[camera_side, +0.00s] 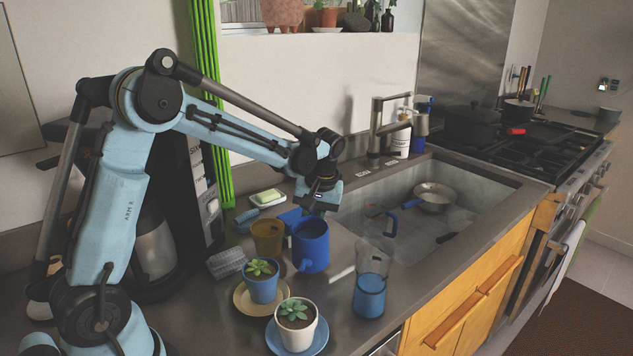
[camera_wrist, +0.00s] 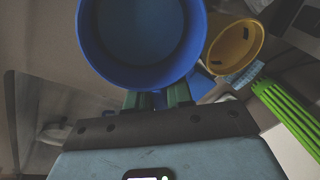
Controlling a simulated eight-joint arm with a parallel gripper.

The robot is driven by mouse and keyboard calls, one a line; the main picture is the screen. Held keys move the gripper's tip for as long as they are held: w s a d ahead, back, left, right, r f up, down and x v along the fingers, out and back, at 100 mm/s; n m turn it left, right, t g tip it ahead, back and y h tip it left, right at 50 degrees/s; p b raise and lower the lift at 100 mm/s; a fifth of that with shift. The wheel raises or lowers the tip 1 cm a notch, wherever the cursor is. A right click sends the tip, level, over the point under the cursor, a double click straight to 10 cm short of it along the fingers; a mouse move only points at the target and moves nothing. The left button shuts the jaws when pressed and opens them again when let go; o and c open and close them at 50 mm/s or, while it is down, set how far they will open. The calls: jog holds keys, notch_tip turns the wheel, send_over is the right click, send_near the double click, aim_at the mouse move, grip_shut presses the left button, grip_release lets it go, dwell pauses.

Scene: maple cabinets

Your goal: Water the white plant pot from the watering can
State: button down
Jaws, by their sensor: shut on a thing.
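The white plant pot (camera_side: 297,332) holds a green succulent and stands upright on a blue saucer (camera_side: 322,340) near the counter's front. A blue mug-like vessel (camera_side: 311,248), which I take to be the watering can, is upright behind and to the right of it, beside the brown cup. My gripper (camera_side: 314,208) is at its upper edge, pointing down. In the wrist view the vessel's round opening (camera_wrist: 142,30) faces the camera, and my gripper (camera_wrist: 158,98) is shut at its near side. The exact grip is hidden, and I cannot tell whether the vessel touches the counter.
A blue pot (camera_side: 263,289) with a plant stands on a tan saucer beside the white pot. A brown cup (camera_side: 267,236) is close left of the vessel. A glass (camera_side: 371,285) with blue contents stands to the right. The sink (camera_side: 435,215) lies beyond.

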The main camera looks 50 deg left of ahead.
aim_at(309, 217)
jog(key=shift+s+d+r+t+y, duration=0.25)
jog(key=shift+r, duration=0.2)
jog(key=shift+s+d+r+t+y, duration=0.2)
jog(key=shift+r+y, duration=0.1)
jog(key=shift+r, duration=0.2)
jog(key=shift+s+d+r+t+y, duration=0.25)
jog(key=shift+r, duration=0.2)
dwell(2.3)
jog(key=f, duration=0.1)
jog(key=w+a+h, duration=0.1)
jog(key=f+g, duration=0.1)
jog(key=shift+w+a+f, duration=0.25)
jog(key=shift+a+f, duration=0.05)
jog(key=shift+f, duration=0.05)
jog(key=shift+w+a+f+g+h, duration=0.15)
jog(key=shift+f+g+h, duration=0.25)
jog(key=shift+h, duration=0.2)
jog(key=shift+w+a+f+g, duration=0.15)
jog(key=shift+f+g, duration=0.05)
jog(key=shift+g, duration=0.1)
